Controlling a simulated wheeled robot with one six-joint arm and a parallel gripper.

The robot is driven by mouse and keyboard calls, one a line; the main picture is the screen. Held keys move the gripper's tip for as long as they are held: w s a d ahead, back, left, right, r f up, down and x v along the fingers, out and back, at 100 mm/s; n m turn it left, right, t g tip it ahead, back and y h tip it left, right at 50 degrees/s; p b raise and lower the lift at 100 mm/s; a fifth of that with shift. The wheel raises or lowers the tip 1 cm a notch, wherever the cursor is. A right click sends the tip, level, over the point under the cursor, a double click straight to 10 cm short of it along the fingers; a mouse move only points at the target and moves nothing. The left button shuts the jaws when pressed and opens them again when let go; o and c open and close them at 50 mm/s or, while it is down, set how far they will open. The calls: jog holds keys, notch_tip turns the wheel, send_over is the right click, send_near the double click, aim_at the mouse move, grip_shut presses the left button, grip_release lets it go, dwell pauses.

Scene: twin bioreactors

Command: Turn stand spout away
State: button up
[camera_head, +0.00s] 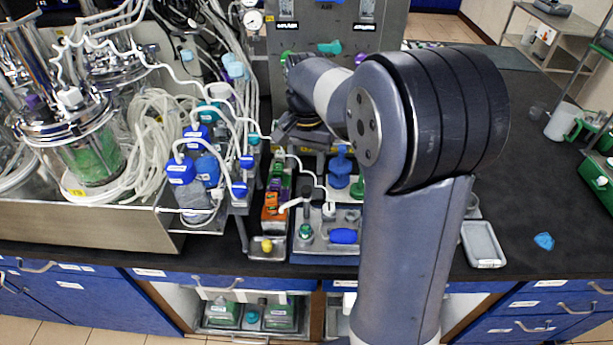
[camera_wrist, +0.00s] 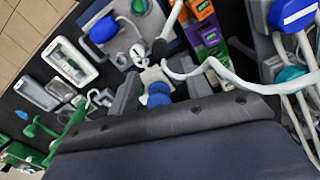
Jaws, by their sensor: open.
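A short white spout (camera_head: 291,203) reaches left from the small stand (camera_head: 306,222) on a grey tray at the bench front, towards an orange-labelled box. In the wrist view a pale spout (camera_wrist: 174,17) shows near the top centre, beside a dark knob. I cannot tell for sure that it is the same part. My gripper (camera_head: 290,134) is above and behind the stand, apart from it, partly hidden by my arm. In the wrist view the open gripper (camera_wrist: 160,90) has grey fingers either side of a blue knob, with nothing visibly held. My arm hides part of the tray's right side.
Blue-capped bottles (camera_head: 195,178) with white tubes stand left of the stand. A steel tub (camera_head: 90,222) with glass vessels is further left. A loose white hose (camera_wrist: 225,74) crosses near my gripper. A shallow grey tray (camera_head: 483,245) lies right; the bench beyond is mostly clear.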

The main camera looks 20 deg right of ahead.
aim_at(306, 188)
notch_tip(306, 188, up, 2)
jog(key=shift+r, duration=0.25)
notch_tip(306, 188, down, 11)
jog(key=shift+r+p, duration=0.1)
jog(key=shift+p, duration=0.25)
dwell(0.4)
dwell(0.4)
